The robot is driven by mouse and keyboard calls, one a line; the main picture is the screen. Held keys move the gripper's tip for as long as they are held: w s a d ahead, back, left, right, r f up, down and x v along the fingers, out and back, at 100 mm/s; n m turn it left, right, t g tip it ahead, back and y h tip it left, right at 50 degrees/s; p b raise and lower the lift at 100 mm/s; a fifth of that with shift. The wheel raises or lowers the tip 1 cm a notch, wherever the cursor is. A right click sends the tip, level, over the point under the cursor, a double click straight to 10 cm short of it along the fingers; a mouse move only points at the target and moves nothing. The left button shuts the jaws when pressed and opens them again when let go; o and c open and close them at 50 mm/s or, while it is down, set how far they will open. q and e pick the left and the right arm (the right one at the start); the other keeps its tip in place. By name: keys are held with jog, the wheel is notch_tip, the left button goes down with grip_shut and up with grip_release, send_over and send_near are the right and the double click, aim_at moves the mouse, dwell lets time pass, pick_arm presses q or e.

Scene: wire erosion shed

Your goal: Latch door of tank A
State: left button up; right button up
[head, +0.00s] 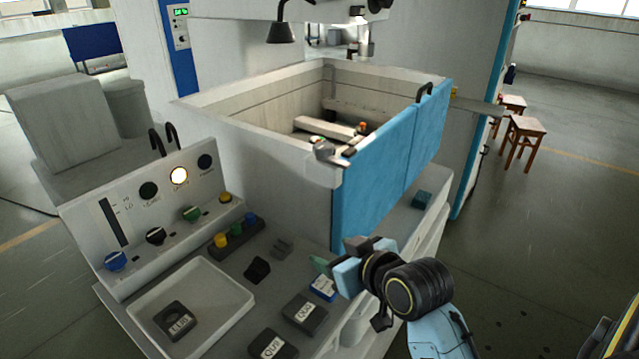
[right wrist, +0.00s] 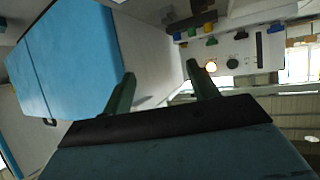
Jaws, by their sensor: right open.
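Tank A is the pale open-topped tank (head: 255,90). Its blue door (head: 375,165) has two panels and stands upright along the tank's front side; I cannot tell if it sits fully shut. A black handle (head: 424,90) rises from the door's top edge. A small grey metal fitting (head: 324,150), perhaps the latch, is on the tank's near corner by the door's edge. My right gripper (head: 322,265) is low in front of this corner, above the console. In the right wrist view its fingers (right wrist: 160,84) are apart and empty, with the door (right wrist: 65,65) to the left.
The console's sloped panel (head: 150,205) carries knobs and one lit lamp (head: 179,176). A white tray (head: 237,292) and dark labelled blocks (head: 305,313) lie on the console top. A teal block (head: 421,199) sits on the ledge by the door. Wooden stools (head: 525,128) stand far right.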

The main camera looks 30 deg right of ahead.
aim_at(319, 144)
jog(key=w+d+r+m+t+h, duration=0.1)
jog(key=w+d+r+t, duration=0.15)
jog(key=r, duration=0.45)
jog(key=w+d+r+m+t+h, duration=0.1)
jog(key=d+r+t, duration=0.2)
jog(key=r, duration=0.3)
jog(key=w, duration=0.8)
jog(key=w+d+p, duration=0.1)
jog(key=w, duration=0.4)
jog(key=shift+w, duration=0.1)
jog(key=shift+c, duration=0.3)
jog(key=c, duration=0.9)
